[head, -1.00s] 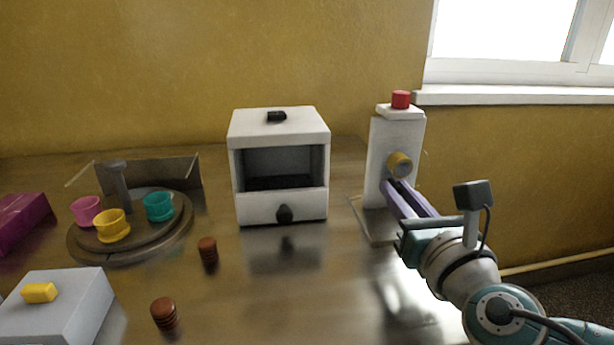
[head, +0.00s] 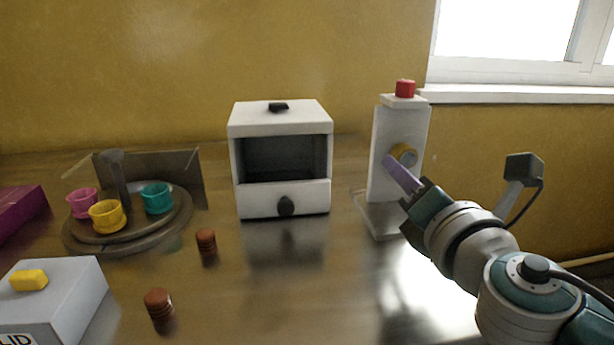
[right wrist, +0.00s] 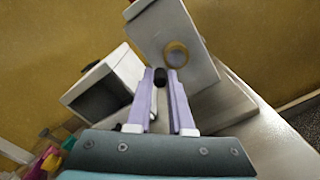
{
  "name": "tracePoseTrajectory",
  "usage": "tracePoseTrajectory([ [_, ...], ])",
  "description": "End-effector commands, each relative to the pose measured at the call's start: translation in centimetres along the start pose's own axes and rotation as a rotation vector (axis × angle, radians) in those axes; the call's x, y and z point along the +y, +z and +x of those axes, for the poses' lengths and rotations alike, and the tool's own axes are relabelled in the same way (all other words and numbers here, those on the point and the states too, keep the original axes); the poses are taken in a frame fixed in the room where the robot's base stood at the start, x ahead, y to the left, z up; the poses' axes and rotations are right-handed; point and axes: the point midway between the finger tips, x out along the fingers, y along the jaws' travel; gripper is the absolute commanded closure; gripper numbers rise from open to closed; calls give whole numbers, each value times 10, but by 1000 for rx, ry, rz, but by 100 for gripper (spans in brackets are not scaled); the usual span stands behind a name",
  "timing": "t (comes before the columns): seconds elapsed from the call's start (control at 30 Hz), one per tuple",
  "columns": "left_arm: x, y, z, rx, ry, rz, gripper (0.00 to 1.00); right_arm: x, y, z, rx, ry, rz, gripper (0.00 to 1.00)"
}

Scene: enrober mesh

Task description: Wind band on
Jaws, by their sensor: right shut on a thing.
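A white upright machine (head: 388,135) with a round yellow hub (head: 404,154) on its front and a red button (head: 405,88) on top stands at the right of the table. My right gripper (head: 389,161), with lavender fingers, reaches up to the front of the machine beside the hub. In the right wrist view, the fingertips of my right gripper (right wrist: 161,74) are shut on a small black knob (right wrist: 160,77), just left of the yellow hub (right wrist: 176,54). How the knob joins the hub is hidden. My left gripper is out of view.
A white open-fronted box (head: 282,198) with a dark knob stands mid-table. At left are a round stand (head: 82,244) with pink, yellow and teal cups, and a grey box (head: 75,285). Two brown stacks (head: 206,241) (head: 158,304) stand in front. Table between them is clear.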

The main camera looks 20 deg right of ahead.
Motion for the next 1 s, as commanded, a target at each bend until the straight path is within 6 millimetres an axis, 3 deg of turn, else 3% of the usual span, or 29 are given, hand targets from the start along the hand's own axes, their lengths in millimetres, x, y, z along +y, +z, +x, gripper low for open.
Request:
tracePoseTrajectory([
  [0.5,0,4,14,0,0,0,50,7,12,0,0,1,491,100],
  [1.0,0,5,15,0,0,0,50,8,26,0,1,1,966,100],
])
